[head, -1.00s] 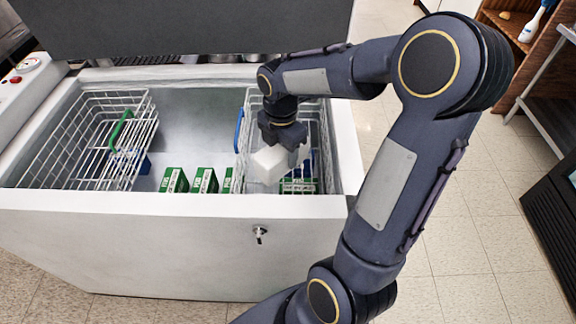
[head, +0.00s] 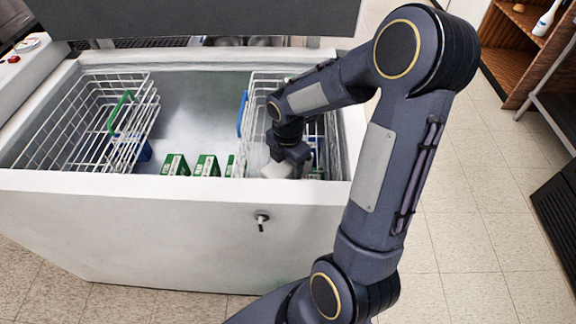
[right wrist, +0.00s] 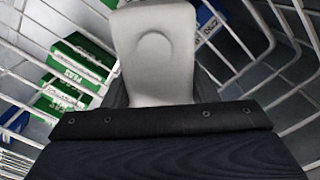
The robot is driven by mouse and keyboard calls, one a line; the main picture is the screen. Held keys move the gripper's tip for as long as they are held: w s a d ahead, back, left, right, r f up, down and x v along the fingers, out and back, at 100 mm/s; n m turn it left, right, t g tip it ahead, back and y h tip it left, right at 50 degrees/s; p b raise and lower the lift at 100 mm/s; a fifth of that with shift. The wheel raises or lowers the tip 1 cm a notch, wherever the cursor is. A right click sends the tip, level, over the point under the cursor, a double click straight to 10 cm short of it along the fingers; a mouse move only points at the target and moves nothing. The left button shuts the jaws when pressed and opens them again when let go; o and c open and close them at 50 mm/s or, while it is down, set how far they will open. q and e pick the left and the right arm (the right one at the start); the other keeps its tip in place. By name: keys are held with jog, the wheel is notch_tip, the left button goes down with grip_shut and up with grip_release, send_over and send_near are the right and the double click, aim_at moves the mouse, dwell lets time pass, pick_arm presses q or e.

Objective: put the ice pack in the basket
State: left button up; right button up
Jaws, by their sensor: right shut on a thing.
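The white ice pack (head: 275,171) is held in my right gripper (head: 284,166), which is shut on it. In the right wrist view the pack (right wrist: 155,62) is pale with a rounded recess and fills the middle. The right wire basket (head: 258,78) with a blue handle (head: 242,113) hangs in the chest freezer. My gripper and the pack are down inside this basket, and its white wires (right wrist: 285,45) surround the pack in the wrist view. Whether the pack touches anything below is hidden. My left gripper is not in view.
A left wire basket (head: 85,120) has a green handle (head: 120,110). Green boxes (head: 207,166) stand on the freezer floor between the baskets. Green boxes (right wrist: 75,62) also show near the pack in the wrist view. The freezer's front wall (head: 150,205) is close to my arm.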

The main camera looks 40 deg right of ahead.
jog(key=shift+f, duration=0.15)
jog(key=o, duration=1.2)
jog(key=shift+o, duration=0.2)
jog(key=shift+r, duration=0.55)
notch_tip(320, 180, up, 11)
jog(key=p, duration=0.3)
jog(key=shift+r, duration=0.2)
